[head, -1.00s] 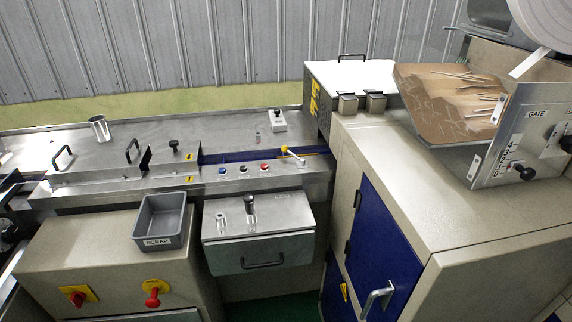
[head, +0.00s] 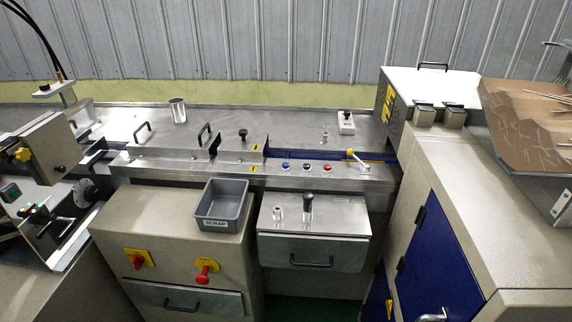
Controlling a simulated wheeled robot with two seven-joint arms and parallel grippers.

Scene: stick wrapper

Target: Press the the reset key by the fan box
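A small white box with a dark knob (head: 346,122) stands on the steel deck, left of a beige housing with a white top (head: 430,88). The housing carries yellow marks on its left side. On the deck's front rail are a blue button (head: 285,167), a black button (head: 306,167) and a red button (head: 327,168). No legible label shows which of these is the reset key, and I cannot tell which part is the fan box. Neither of my grippers is in view.
A grey scrap bin (head: 223,205) sits on the beige cabinet, beside a steel drawer box (head: 313,225). A tray of sticks (head: 530,115) is at right. A steel cup (head: 178,110) stands on the deck.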

